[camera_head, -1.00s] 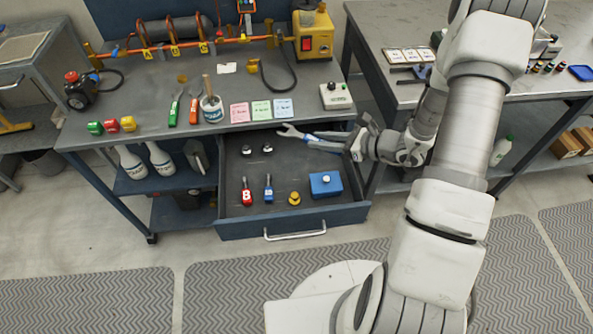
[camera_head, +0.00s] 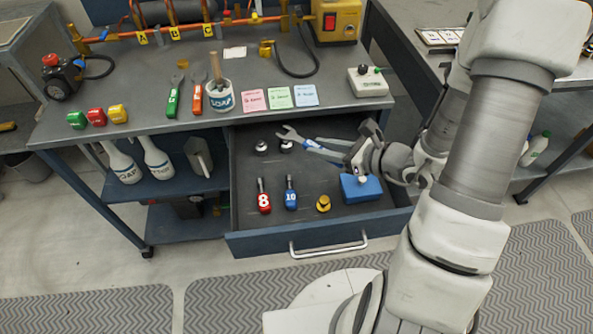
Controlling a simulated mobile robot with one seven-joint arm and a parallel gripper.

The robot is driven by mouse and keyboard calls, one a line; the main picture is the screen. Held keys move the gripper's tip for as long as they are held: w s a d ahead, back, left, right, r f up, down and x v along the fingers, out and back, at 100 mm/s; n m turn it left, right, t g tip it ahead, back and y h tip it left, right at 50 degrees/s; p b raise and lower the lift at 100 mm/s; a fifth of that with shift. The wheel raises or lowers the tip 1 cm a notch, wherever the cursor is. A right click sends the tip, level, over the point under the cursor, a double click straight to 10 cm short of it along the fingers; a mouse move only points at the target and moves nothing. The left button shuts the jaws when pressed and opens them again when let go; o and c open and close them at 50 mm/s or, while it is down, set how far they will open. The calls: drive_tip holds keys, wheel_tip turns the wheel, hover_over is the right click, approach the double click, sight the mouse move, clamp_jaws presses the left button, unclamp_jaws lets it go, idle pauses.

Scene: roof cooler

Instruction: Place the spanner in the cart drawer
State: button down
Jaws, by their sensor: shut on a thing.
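The spanner (camera_head: 291,136) has a silver open-ended head and a blue handle (camera_head: 324,149). My gripper (camera_head: 350,154) is shut on its handle end, and the head points left. The cart drawer (camera_head: 300,239) is pulled open under the bench top. The spanner is over the back part of the drawer; I cannot tell how high it is above the drawer floor.
The bench top (camera_head: 140,98) overhangs the drawer's back, with coloured cards (camera_head: 279,97) and a grey switch box (camera_head: 368,83) near its edge. The drawer's left half has bare floor in front of the dark pieces. A second table (camera_head: 420,75) stands at right.

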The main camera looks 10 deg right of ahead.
sight(311, 169)
drive_tip(key=shift+w+a+f+b, duration=0.15)
drive_tip(key=shift+a+f+b, duration=0.15)
drive_tip(key=shift+f, duration=0.1)
drive_tip(key=w+f+b, duration=0.1)
drive_tip(key=w+f, duration=0.1)
drive_tip(key=w, duration=0.1)
drive_tip(key=w+f+b, duration=0.1)
drive_tip(key=w+f, duration=0.1)
drive_tip(key=w, duration=0.2)
drive_tip(key=w+d+f+b, duration=0.1)
drive_tip(key=w+f, duration=0.2)
drive_tip(key=w, duration=0.1)
drive_tip(key=shift+w, duration=0.25)
drive_tip(key=shift+f+b, duration=0.65)
drive_tip(key=shift+f, duration=1.25)
drive_tip(key=shift+f, duration=0.2)
drive_tip(key=c, duration=0.7)
unclamp_jaws()
drive_tip(key=shift+o, duration=0.2)
drive_tip(key=shift+r, duration=0.1)
